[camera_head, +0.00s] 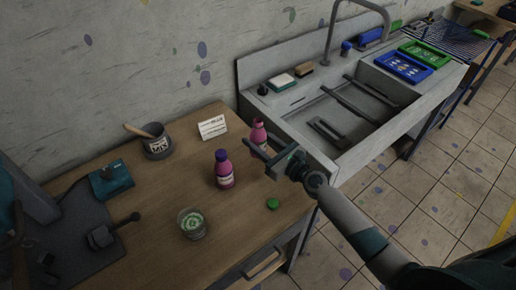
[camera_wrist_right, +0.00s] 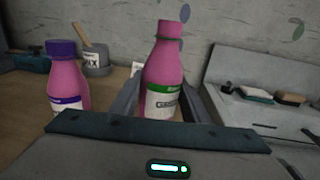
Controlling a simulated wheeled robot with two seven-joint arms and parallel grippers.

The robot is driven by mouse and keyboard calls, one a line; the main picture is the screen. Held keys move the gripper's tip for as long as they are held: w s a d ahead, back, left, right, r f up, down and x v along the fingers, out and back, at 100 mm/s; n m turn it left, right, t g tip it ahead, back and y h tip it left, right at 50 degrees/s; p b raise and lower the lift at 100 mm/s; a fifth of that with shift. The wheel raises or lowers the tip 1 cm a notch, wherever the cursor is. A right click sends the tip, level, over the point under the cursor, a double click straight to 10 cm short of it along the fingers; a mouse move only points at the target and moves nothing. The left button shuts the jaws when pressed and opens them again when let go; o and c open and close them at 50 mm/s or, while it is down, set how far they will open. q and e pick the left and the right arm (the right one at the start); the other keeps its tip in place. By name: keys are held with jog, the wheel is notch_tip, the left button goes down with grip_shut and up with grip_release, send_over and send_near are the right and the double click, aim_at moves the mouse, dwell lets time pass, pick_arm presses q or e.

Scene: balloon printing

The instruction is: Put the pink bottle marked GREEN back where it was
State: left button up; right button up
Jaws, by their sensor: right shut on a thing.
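A pink bottle with a green band and the marking GREEN (camera_wrist_right: 162,82) stands upright between the fingers of my right gripper (camera_head: 262,154), which is shut on it. It has no cap on its neck. In the head view the same bottle (camera_head: 258,131) shows behind the gripper, near the right end of the wooden table; whether its base touches the table is hidden. A second pink bottle with a purple cap (camera_head: 223,170) stands on the table to its left. A green cap (camera_head: 272,203) lies on the table nearer the front. My left gripper is not in view.
A glass with green contents (camera_head: 193,223) stands near the table front. A grey pot with a wooden handle (camera_head: 156,143) and a white card (camera_head: 212,127) are at the back. The sink (camera_head: 345,160) adjoins the table on the right.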

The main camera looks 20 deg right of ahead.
jog(key=shift+f+b, duration=1.55)
jog(key=shift+f, duration=0.45)
jog(key=shift+f, duration=0.1)
jog(key=o, duration=1.2)
jog(key=b+v, duration=0.2)
jog(key=v, duration=0.8)
jog(key=shift+s+d, duration=0.15)
jog(key=shift+s, duration=0.1)
jog(key=shift+s+d, duration=0.4)
jog(key=shift+s, duration=0.25)
